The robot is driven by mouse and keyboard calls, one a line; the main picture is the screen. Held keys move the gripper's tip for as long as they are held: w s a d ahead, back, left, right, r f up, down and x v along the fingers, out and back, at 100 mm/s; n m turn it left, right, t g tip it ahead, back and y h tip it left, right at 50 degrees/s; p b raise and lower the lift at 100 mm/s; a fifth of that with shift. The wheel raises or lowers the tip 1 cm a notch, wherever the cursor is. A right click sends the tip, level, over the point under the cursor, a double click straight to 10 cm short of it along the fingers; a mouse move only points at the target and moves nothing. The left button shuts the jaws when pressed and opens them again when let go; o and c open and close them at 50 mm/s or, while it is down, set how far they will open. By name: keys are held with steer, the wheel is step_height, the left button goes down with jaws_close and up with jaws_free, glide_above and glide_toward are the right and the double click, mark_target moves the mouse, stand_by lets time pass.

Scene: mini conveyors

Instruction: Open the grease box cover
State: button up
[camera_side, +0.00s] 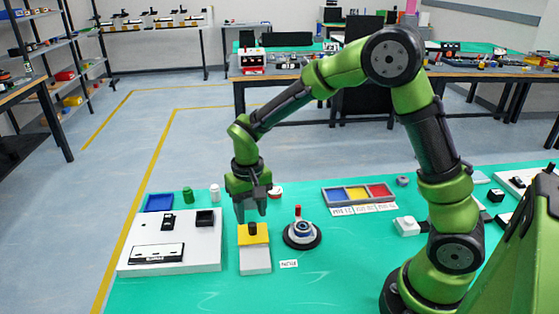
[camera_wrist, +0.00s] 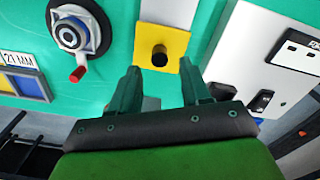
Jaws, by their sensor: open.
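The grease box is a white block (camera_side: 255,264) on the green table, with a yellow cover (camera_side: 244,239) over its far part. A black round knob (camera_side: 253,230) stands on the cover. In the wrist view the yellow cover (camera_wrist: 174,42) and the knob (camera_wrist: 159,56) show just ahead of my fingertips, with the white block (camera_wrist: 170,12) beyond. My gripper (camera_side: 252,218) points down above the cover. Its two fingers are apart and empty, and the knob lines up with the gap between them in the wrist view (camera_wrist: 159,69). I cannot tell the exact height gap.
A white panel (camera_side: 190,258) with black parts stands close on the left. A round black-and-white fixture with a red-tipped lever (camera_side: 302,234) stands close on the right. A tray (camera_side: 329,197) with blue, yellow and red compartments lies behind it. Green table is clear in front.

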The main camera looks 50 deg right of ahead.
mark_target(252, 224)
steer(key=shift+f, duration=1.95)
jaws_close()
